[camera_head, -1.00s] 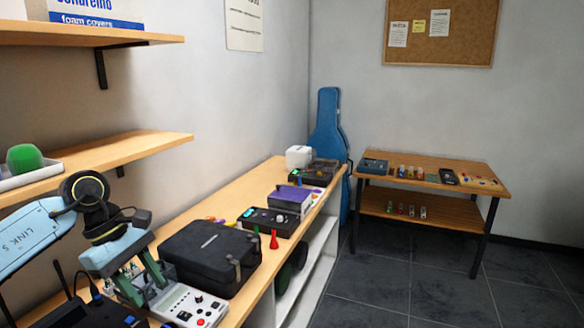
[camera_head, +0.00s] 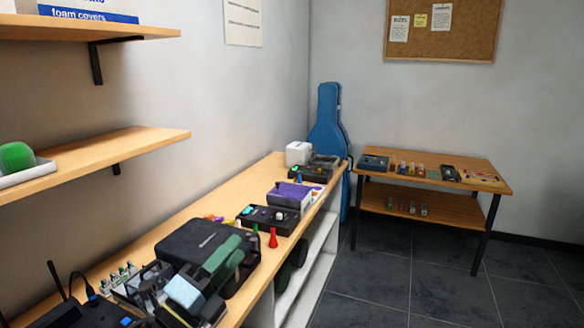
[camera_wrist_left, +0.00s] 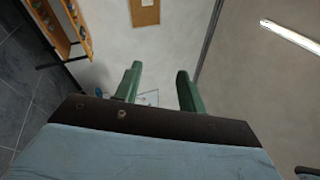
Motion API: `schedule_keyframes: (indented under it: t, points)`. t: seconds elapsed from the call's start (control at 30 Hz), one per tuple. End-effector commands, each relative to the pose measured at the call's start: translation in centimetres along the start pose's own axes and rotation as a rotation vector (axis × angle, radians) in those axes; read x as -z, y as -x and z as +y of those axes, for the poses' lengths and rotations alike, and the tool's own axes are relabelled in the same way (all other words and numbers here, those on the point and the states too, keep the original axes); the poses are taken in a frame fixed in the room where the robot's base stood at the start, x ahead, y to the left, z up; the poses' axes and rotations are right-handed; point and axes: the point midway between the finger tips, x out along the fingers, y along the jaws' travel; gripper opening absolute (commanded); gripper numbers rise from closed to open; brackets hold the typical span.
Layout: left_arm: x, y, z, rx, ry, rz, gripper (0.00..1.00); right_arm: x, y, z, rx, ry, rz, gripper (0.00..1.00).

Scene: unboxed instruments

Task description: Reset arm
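My left gripper (camera_head: 234,252) has two green fingers on a light blue and dark body. In the head view it shows in front of the black case (camera_head: 190,241) on the long wooden bench, hiding part of the case. In the left wrist view the gripper's fingers (camera_wrist_left: 158,71) stand apart with nothing between them, and only walls and the far room show beyond. The gripper is open and empty. My right gripper is in neither view.
The bench (camera_head: 160,231) also holds a black pedal unit (camera_head: 262,218), a red cone (camera_head: 273,238), a purple box (camera_head: 289,194) and a white box (camera_head: 298,153). Wall shelves (camera_head: 95,155) hang at left. A side table (camera_head: 430,172) stands far right; the floor (camera_head: 390,270) between is clear.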

Motion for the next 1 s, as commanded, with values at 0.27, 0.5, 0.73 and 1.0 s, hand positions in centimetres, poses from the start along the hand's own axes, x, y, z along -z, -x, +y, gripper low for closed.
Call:
schedule_keyframes:
  t: [0.27, 0.5, 0.73, 1.0]
  points:
    - [-2.4, 10.6, 8.6, -0.399, 0.719, -0.579, 0.4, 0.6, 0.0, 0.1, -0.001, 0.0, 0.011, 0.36]
    - [1.9, 23.4, 13.7, -0.764, 1.194, -1.046, 0.4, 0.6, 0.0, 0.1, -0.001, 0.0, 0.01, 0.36]
    - [6.9, 31.9, 13.8, -1.015, 1.422, -1.349, 0.4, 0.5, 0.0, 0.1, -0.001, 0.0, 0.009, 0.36]
    - [11.0, 37.6, 15.1, -1.199, 1.524, -1.55, 0.4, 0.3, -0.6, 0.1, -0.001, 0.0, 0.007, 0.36]
